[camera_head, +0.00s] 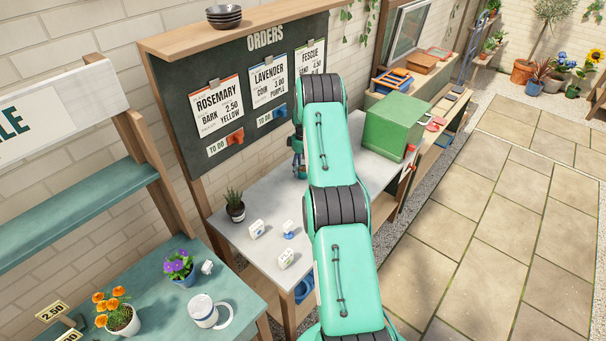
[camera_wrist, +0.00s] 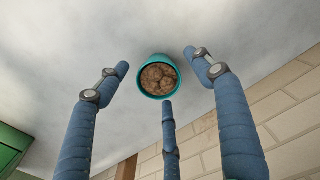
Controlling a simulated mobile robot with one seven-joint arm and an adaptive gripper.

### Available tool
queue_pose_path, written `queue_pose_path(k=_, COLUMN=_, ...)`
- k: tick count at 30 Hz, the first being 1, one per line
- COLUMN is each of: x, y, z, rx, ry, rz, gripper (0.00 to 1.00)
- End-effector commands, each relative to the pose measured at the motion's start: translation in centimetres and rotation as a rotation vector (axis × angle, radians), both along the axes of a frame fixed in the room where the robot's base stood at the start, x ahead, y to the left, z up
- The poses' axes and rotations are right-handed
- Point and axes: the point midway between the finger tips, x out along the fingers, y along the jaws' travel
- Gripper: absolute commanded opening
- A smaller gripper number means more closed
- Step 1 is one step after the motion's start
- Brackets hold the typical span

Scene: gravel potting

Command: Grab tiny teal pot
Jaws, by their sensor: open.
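The tiny teal pot (camera_wrist: 140,85) stands on the grey tabletop in the wrist view, its round rim facing the camera and brown lumpy filling inside. My gripper (camera_wrist: 165,80) is open, with three blue fingers spread around the pot. One finger is left of the pot, one right and one below it in the picture; gaps show between the left and right fingers and the pot. The lower fingertip is close to the rim, and I cannot tell if it touches. In the head view my gripper (camera_head: 299,165) is mostly hidden by my arm, and the pot cannot be made out.
A green box (camera_head: 393,125) stands right of my arm on the grey table (camera_head: 262,205). A potted succulent (camera_head: 235,207) and several small white labelled items (camera_head: 257,229) are at the table's left. The chalkboard (camera_head: 262,85) rises behind.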

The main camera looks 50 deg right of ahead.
Motion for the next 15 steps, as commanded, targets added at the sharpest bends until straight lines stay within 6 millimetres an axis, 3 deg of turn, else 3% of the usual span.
queue_pose_path(k=6, x=0.0, y=0.0, z=-1.8, rx=-0.001, ry=-0.001, rz=0.0, gripper=0.67)
queue_pose_path(k=15, x=0.0, y=0.0, z=-2.0, rx=-0.001, ry=-0.001, rz=0.0, gripper=0.67)
